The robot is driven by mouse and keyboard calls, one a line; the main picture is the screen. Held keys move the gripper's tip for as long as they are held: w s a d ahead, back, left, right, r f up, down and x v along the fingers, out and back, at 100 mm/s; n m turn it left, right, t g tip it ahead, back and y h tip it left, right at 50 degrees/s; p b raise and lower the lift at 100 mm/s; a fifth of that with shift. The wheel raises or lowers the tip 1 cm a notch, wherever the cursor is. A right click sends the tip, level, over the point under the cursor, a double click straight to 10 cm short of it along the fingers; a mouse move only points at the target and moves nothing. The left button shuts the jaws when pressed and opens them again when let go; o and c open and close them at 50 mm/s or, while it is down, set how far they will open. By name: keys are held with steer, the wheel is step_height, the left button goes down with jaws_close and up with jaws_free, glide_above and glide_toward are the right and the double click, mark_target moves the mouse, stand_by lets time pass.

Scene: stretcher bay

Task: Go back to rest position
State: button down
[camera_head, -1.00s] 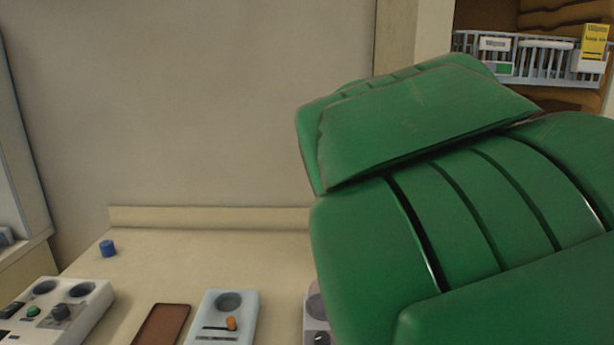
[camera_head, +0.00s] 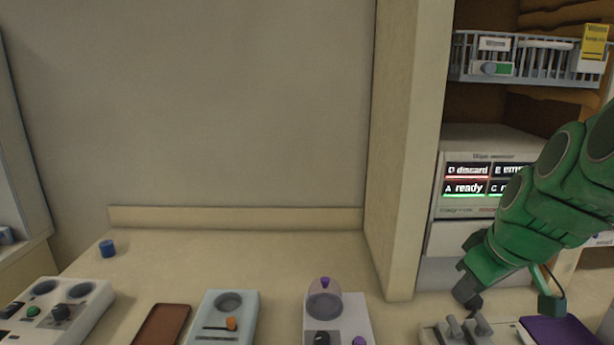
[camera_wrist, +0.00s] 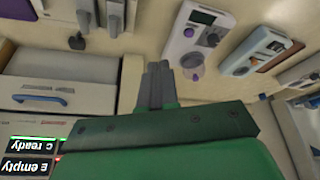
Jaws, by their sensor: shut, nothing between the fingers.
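My green arm reaches in from the right edge in the head view. My gripper (camera_head: 468,290) is at its lower end, small and dark, in front of the dispenser cabinet and above the counter. In the wrist view the two grey fingers of my gripper (camera_wrist: 158,72) lie together, with nothing seen between them. The fingertips appear clear of the devices around them.
The beige counter (camera_head: 200,265) carries a grey device with a purple knob (camera_head: 324,283), a pale blue device (camera_head: 210,320), a brown tray (camera_head: 160,325) and a blue cap (camera_head: 107,248). A beige post (camera_head: 405,150) stands beside the dispenser screen (camera_head: 465,187).

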steer(key=s+a+f+m+g, duration=0.1)
steer(key=s+a+f+g, duration=0.1)
steer(key=s, duration=0.4)
steer(key=s+a+f+m+g+h, duration=0.1)
steer(key=s+a+f+m+g, duration=0.1)
steer(key=s+a+f, duration=0.3)
steer(key=s+a+f+m+g, duration=0.2)
steer(key=s+f, duration=0.3)
steer(key=s, duration=0.3)
steer(key=shift+s+a+f+h, duration=0.15)
steer(key=shift+a+f+h, duration=0.15)
steer(key=shift+a, duration=0.6)
stand_by(0.8)
